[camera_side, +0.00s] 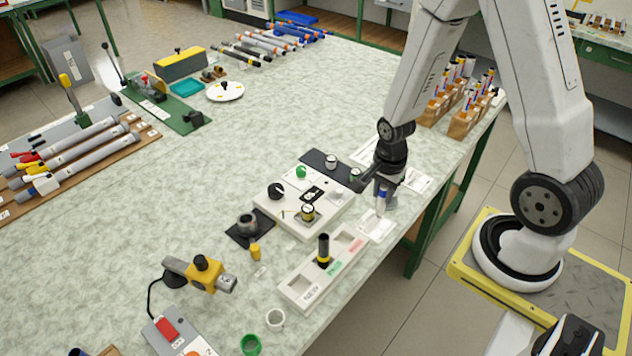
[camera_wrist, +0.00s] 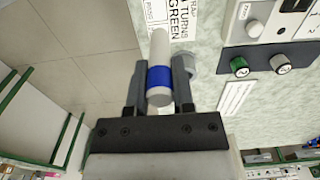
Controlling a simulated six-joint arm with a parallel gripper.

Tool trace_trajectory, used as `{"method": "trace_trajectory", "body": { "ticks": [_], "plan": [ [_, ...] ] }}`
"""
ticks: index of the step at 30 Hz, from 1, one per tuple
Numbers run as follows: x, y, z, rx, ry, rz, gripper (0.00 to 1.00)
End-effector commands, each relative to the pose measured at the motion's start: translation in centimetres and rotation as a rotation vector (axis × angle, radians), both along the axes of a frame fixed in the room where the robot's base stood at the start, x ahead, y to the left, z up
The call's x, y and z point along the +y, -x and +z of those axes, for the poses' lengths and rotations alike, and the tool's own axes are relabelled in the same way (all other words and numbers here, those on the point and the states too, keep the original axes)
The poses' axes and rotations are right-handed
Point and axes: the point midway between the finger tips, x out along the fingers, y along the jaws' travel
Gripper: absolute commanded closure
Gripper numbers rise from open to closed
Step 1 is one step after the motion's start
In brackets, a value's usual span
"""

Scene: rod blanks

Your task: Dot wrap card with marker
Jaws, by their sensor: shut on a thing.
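My gripper (camera_side: 384,184) is shut on a white marker (camera_side: 381,203) with a blue band. In the wrist view the marker (camera_wrist: 159,75) stands between the two fingers, with the blue band at the grip. A white card (camera_wrist: 188,16) printed with words including "TURNS" and "GREEN" lies beyond it, partly cut off by the frame. In the side view a white card (camera_side: 377,228) lies on the table under the marker. The marker is close to upright there. I cannot tell whether its lower end touches the card, and no dot is discernible.
A white control box (camera_side: 330,213) with knobs and a dark strip (camera_side: 320,160) with two knobs sit left of my gripper. A white tray (camera_side: 300,285) holding a black-and-yellow cylinder is nearer the camera. Wooden marker racks (camera_side: 440,107) stand behind. The table's right edge is close.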

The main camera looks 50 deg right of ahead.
Motion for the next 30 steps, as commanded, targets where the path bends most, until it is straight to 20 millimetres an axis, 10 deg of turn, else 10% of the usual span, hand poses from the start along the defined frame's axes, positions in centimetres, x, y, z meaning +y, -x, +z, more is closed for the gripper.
{"method": "trace_trajectory", "body": {
  "ticks": [30],
  "plan": [
    [0.0,0.0,-5.7,-0.001,-0.002,0.000,1.00]
  ]
}}
